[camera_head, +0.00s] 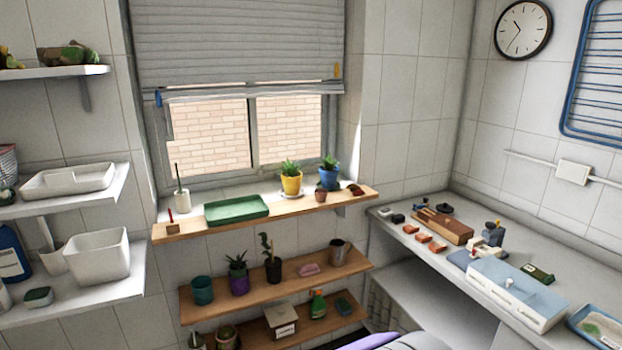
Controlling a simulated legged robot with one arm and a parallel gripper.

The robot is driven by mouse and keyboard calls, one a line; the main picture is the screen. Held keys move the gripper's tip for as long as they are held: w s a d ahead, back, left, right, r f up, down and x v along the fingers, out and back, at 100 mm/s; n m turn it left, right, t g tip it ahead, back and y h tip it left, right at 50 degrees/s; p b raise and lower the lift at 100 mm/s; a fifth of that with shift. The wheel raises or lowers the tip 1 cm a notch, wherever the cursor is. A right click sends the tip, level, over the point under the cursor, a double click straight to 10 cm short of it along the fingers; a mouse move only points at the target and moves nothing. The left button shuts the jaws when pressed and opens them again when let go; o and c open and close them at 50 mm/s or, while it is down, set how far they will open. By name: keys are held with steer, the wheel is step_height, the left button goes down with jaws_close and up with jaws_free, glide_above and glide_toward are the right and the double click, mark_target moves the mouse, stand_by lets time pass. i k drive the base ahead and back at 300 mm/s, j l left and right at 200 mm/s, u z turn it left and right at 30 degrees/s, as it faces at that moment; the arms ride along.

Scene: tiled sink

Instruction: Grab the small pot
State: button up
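Several pots are in view, and I cannot tell for certain which one the task means. On the shelf below are a teal pot (202,291), a purple pot (239,283) and a dark pot (273,270). My gripper is not in view.
A green tray (236,210) lies left of the yellow pot. A counter (405,218) with blocks and boxes runs along the right. White shelves with bins (98,262) stand at left. A purple and grey shape fills the bottom edge.

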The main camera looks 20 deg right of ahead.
mark_target(321, 193)
steer(key=i+l+z, duration=0.25)
steer(key=i+z, duration=0.15)
steer(key=i, duration=0.25)
steer(key=i+l+z, duration=0.1)
steer(key=i+z, duration=0.3)
steer(key=i, duration=0.25)
